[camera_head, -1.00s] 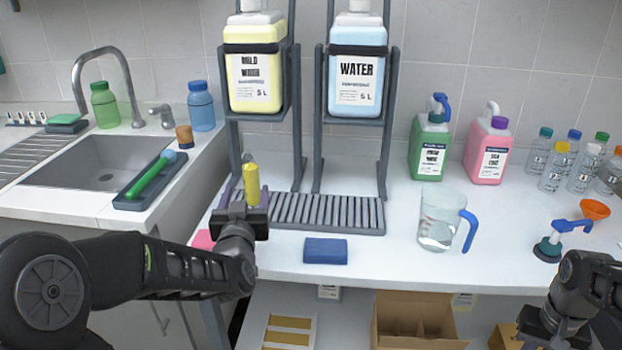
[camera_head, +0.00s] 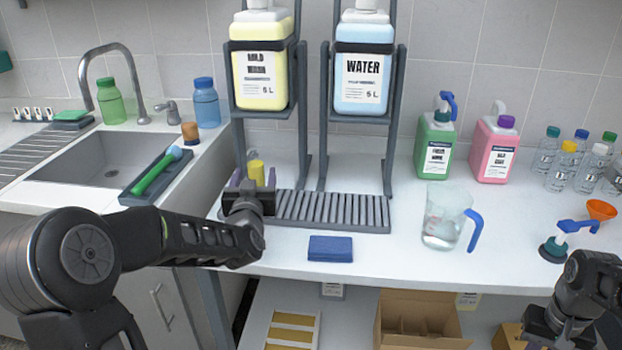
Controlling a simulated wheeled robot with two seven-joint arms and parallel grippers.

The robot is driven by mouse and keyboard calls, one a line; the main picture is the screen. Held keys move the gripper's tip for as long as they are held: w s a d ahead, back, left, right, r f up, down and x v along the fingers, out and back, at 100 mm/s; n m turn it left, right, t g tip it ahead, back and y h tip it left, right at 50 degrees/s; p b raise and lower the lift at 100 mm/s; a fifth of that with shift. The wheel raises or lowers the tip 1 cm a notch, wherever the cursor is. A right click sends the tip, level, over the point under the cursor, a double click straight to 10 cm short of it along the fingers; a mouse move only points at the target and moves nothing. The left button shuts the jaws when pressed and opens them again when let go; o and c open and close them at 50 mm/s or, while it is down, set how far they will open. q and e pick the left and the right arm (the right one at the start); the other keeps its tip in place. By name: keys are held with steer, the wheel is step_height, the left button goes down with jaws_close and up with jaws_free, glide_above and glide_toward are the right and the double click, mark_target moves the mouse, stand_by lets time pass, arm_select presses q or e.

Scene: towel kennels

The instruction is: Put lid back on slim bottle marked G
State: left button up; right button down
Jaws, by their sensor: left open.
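My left gripper (camera_head: 252,180) is open at the left end of the slatted drip tray (camera_head: 335,212). A slim yellow bottle-like object (camera_head: 257,172) shows between or just behind its fingers; its lower part is hidden, and I cannot tell whether they touch it. Several small clear bottles with coloured caps (camera_head: 567,165) stand at the right back. Their markings are too small to read, so I cannot pick out a G. No loose lid can be made out clearly. My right gripper (camera_head: 545,325) is low at the bottom right, partly cut off, its jaws unclear.
Yellow (camera_head: 262,75) and blue (camera_head: 362,80) jugs sit in racks above the tray. Green (camera_head: 435,145) and pink (camera_head: 493,150) jugs stand behind.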

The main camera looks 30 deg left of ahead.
mark_target(257, 166)
arm_select(q)
steer(key=x, duration=0.5)
steer(key=shift+f, duration=0.1)
stand_by(0.5)
jaws_close()
stand_by(0.5)
